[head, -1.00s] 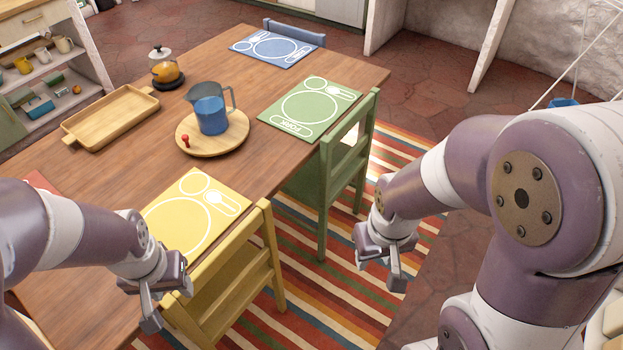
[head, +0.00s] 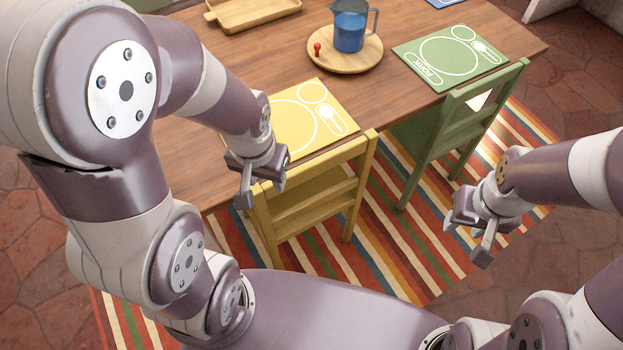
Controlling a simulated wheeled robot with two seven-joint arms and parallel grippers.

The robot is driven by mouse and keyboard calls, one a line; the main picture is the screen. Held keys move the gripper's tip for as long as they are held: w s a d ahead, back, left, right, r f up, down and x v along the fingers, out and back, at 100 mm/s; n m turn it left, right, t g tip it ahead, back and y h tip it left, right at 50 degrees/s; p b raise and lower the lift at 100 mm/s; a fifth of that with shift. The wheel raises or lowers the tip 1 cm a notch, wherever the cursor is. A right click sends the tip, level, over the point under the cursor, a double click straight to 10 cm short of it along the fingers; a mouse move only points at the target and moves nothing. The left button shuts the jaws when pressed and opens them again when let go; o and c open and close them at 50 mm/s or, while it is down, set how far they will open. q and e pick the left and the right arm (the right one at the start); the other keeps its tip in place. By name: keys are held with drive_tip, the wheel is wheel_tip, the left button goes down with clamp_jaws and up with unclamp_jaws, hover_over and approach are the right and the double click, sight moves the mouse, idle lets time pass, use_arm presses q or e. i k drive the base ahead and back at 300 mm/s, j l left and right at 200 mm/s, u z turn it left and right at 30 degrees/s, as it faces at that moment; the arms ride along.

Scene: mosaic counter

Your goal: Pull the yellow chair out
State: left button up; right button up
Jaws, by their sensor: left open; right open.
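The yellow chair (head: 312,205) stands upright at the near side of the wooden table, its back toward me, in front of the yellow placemat (head: 298,120). My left gripper (head: 262,188) is open by the left end of the chair's backrest; I cannot tell whether it touches the wood. My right gripper (head: 470,232) is open and empty, over the striped rug to the right of the chair. The chair's seat is mostly hidden behind its backrest slats.
The wooden table (head: 190,155) bears a round board (head: 345,62) with a blue jug (head: 349,28), and a tray (head: 250,12). A green chair (head: 455,125) stands to the right of the yellow one. Striped rug (head: 385,260) covers the floor between me and the chairs.

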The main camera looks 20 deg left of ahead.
sight(317, 189)
drive_tip(key=i+l+u, duration=0.1)
drive_tip(key=l+u, duration=0.25)
drive_tip(key=l, duration=0.4)
drive_tip(key=l+u, duration=0.35)
drive_tip(key=l, duration=0.45)
drive_tip(key=l+u, duration=0.35)
drive_tip(key=l, duration=0.4)
drive_tip(key=k, duration=0.05)
